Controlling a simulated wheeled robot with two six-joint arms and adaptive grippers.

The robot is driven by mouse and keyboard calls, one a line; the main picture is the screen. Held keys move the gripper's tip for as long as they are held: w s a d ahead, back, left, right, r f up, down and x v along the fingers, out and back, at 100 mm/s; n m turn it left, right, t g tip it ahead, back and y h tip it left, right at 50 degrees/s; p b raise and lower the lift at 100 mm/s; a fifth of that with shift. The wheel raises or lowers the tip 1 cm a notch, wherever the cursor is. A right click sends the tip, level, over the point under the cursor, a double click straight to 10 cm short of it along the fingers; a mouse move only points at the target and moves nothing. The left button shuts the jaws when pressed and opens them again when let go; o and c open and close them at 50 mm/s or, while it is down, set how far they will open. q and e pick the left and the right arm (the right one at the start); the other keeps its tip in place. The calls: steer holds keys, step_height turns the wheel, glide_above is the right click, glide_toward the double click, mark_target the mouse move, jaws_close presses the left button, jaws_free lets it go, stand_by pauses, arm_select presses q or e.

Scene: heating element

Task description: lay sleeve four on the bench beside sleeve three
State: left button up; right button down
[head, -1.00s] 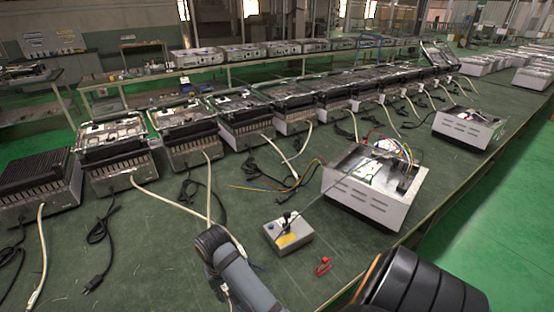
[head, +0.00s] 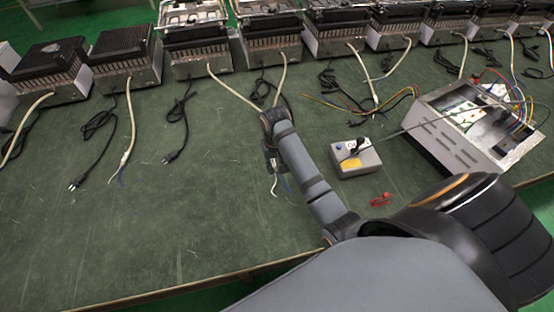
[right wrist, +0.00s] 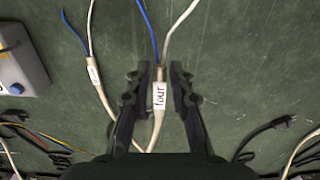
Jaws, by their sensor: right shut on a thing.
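In the head view my right gripper (head: 272,163) is over the green bench (head: 210,215), left of the grey box; the sleeve is mostly hidden there. Another labelled sleeve (right wrist: 94,74), with blue and white wires, is just left of it in the right wrist view; its label is unreadable. My left gripper is out of view.
A grey box (head: 355,158) with a yellow label and a red clip (head: 380,200) lie to the right. An open metal unit (head: 475,125) stands beyond them. A row of heaters (head: 125,55) with trailing cables lines the back. The left bench area is mostly clear.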

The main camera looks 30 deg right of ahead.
steer(key=w, duration=0.1)
steer(key=w+d+f, duration=0.1)
steer(key=w, duration=0.1)
steer(key=shift+d+f, duration=0.2)
steer(key=shift+d, duration=0.05)
steer(key=w+f, duration=0.1)
steer(key=w+d+f+b, duration=0.1)
steer(key=f, duration=0.1)
steer(key=w+f, duration=0.2)
steer(key=shift+d+f+b, duration=0.2)
steer(key=shift+d+b, duration=0.1)
steer(key=shift+d, duration=0.1)
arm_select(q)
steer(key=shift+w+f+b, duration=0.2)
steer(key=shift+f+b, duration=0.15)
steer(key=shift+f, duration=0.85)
arm_select(e)
steer(key=shift+w+d+f, duration=0.1)
steer(key=shift+f, duration=1.65)
steer(key=c, duration=1.2)
jaws_free()
steer(key=shift+f, duration=0.15)
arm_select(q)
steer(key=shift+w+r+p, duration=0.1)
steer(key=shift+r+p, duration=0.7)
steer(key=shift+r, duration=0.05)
arm_select(e)
step_height(320, 180, up, 12)
steer(key=shift+r, duration=0.2)
